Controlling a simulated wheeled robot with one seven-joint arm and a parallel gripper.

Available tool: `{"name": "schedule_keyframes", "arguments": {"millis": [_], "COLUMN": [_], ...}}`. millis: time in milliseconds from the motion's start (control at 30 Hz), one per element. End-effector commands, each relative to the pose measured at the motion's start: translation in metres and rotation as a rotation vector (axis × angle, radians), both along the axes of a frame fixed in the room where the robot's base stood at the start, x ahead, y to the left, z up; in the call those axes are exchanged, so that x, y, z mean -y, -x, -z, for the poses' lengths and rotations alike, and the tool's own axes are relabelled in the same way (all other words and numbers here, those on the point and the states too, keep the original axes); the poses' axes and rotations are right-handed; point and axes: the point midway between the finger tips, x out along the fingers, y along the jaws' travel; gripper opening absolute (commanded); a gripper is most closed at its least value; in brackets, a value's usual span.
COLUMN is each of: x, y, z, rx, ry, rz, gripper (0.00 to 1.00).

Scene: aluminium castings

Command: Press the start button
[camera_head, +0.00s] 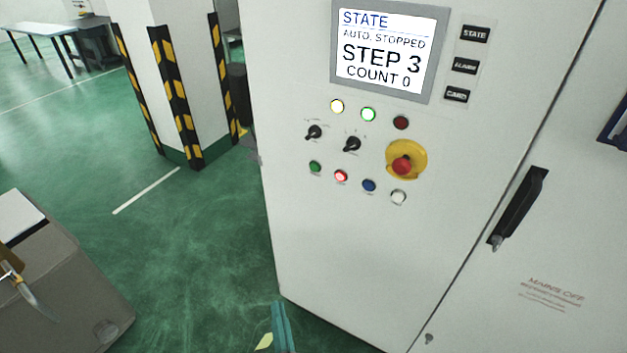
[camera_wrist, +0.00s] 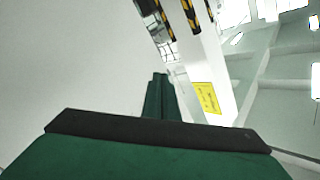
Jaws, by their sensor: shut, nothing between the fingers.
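The pale control cabinet (camera_head: 340,240) carries a lower row of buttons: green (camera_head: 315,166), lit red (camera_head: 341,176), blue (camera_head: 369,185) and white (camera_head: 398,197). The green button is the leftmost and looks unlit; the labels are too small to read, so I cannot confirm which one is start. My gripper (camera_head: 280,312) shows at the bottom edge, well below the buttons, apart from them. In the wrist view its green fingers (camera_wrist: 160,90) are together and empty. No buttons show in the wrist view; a plain pale surface fills its left side.
The screen (camera_head: 383,50) reads "AUTO. STOPPED, STEP 3, COUNT 0". A red emergency stop (camera_head: 402,165) on yellow and two black selector switches (camera_head: 352,144) sit near the buttons. A striped pillar (camera_head: 180,80) stands behind left. Green floor (camera_head: 200,240) lies open left of the cabinet.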

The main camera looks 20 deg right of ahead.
Motion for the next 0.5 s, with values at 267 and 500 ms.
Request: {"name": "schedule_keyframes", "arguments": {"millis": [267,500], "x": [0.041,0.072], "y": [-0.083,-0.134], "z": [-0.072,-0.141], "rx": [0.133,0.224], "ry": [-0.174,-0.293], "rz": [-0.001,-0.03], "gripper": [0.0,0.0]}}
